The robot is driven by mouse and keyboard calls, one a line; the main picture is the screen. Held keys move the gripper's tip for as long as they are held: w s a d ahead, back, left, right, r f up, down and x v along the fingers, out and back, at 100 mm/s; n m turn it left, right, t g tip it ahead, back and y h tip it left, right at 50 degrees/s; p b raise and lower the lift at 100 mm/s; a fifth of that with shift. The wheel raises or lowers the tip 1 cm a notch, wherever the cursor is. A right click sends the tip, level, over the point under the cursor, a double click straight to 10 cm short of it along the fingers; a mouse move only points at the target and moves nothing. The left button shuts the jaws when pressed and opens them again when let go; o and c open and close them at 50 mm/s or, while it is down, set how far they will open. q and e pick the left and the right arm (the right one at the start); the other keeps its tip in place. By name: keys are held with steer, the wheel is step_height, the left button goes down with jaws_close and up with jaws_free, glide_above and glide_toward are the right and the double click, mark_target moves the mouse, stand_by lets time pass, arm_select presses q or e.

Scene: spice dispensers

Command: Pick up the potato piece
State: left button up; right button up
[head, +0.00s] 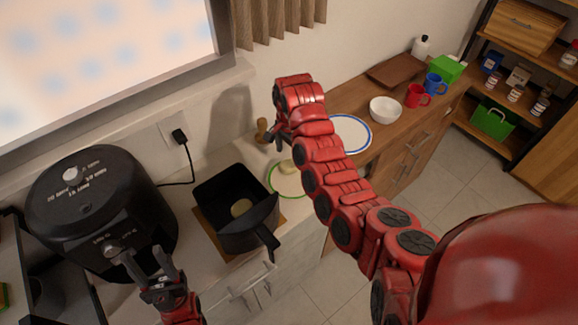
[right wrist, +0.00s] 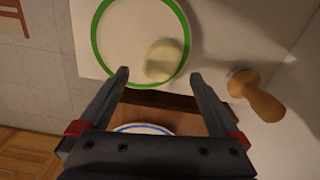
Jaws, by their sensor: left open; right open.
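A pale potato piece (head: 287,167) lies on a white plate with a green rim (head: 272,184), partly covered by my right arm in the head view. The right wrist view shows the potato piece (right wrist: 164,60) near the edge of that plate (right wrist: 120,35). My right gripper (head: 277,141) is open and empty above the plate. Its fingertips (right wrist: 158,75) point toward the potato piece, which lies just beyond them. Another pale piece (head: 241,207) lies inside the black air fryer basket (head: 205,198). My left gripper (head: 150,264) is open and empty in front of the air fryer (head: 95,205).
A wooden knobbed object (right wrist: 257,95) stands right of the green-rimmed plate in the right wrist view. A blue-rimmed plate (head: 352,131), a white bowl (head: 385,110) and mugs (head: 416,96) stand along the wooden counter. The basket handle (head: 267,240) sticks out over the counter edge.

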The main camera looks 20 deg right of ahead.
mark_target(289, 164)
step_height(289, 164, down, 3)
steer(key=shift+a+r+p, duration=0.1)
steer(key=shift+a+p, duration=0.05)
steer(key=shift+p, duration=0.9)
steer(key=shift+f, duration=0.9)
steer(key=c, duration=1.4)
steer(key=shift+c, duration=0.2)
steer(key=shift+r, duration=0.2)
